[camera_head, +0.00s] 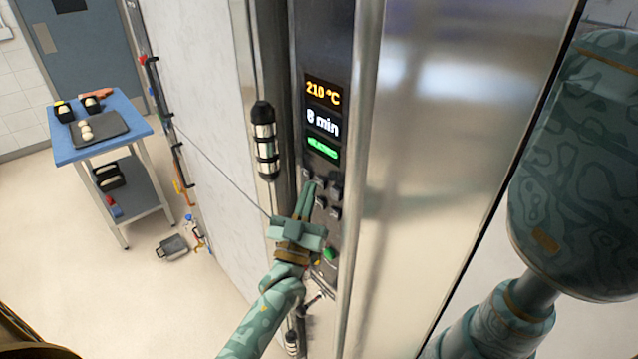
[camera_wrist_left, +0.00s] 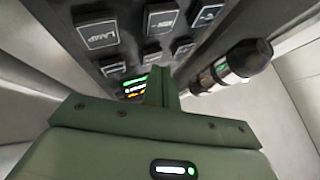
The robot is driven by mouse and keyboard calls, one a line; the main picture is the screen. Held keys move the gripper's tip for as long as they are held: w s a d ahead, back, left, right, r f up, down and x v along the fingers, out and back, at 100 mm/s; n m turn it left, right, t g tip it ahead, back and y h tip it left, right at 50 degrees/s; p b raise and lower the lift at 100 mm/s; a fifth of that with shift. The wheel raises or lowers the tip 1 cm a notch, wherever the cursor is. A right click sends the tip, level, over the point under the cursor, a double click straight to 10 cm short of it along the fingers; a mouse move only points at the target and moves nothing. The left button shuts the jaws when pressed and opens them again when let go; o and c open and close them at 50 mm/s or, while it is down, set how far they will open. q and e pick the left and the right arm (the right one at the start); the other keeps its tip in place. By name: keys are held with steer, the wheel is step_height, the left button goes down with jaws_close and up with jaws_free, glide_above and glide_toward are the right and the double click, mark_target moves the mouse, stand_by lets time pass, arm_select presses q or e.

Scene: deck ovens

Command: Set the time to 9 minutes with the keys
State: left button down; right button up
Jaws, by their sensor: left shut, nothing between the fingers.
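The oven's control panel (camera_head: 322,60) is a dark vertical strip. Its display (camera_head: 323,120) reads 210 °C in orange, 8 min in white, and a green line too blurred to read. Below it are several dark square keys (camera_head: 335,213). My left gripper (camera_head: 311,184) is shut and empty, its fingertips at the upper keys and hiding part of them. I cannot tell whether they touch a key. In the left wrist view, the keys show white marks, one reading LAMP (camera_wrist_left: 98,35), and the shut fingers (camera_wrist_left: 160,88) partly cover the lit display (camera_wrist_left: 133,88). My right gripper is out of view.
A black-and-steel cylindrical handle (camera_head: 264,140) stands just left of the panel, near my left gripper. A green button (camera_head: 329,253) is lower on the panel. A blue trolley (camera_head: 70,150) with a dark tray (camera_head: 112,121) stands far left.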

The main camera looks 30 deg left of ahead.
arm_select(q)
steer(key=shift+w+d, duration=0.15)
steer(key=shift+w, duration=0.25)
stand_by(0.3)
steer(key=shift+s, duration=0.1)
steer(key=shift+s+a, duration=0.3)
steer(key=shift+s, duration=0.35)
steer(key=s+p, duration=0.1)
steer(key=s+a, duration=0.1)
steer(key=s, duration=0.1)
steer(key=s+a+p, duration=0.1)
steer(key=shift+s+p, duration=0.3)
stand_by(0.6)
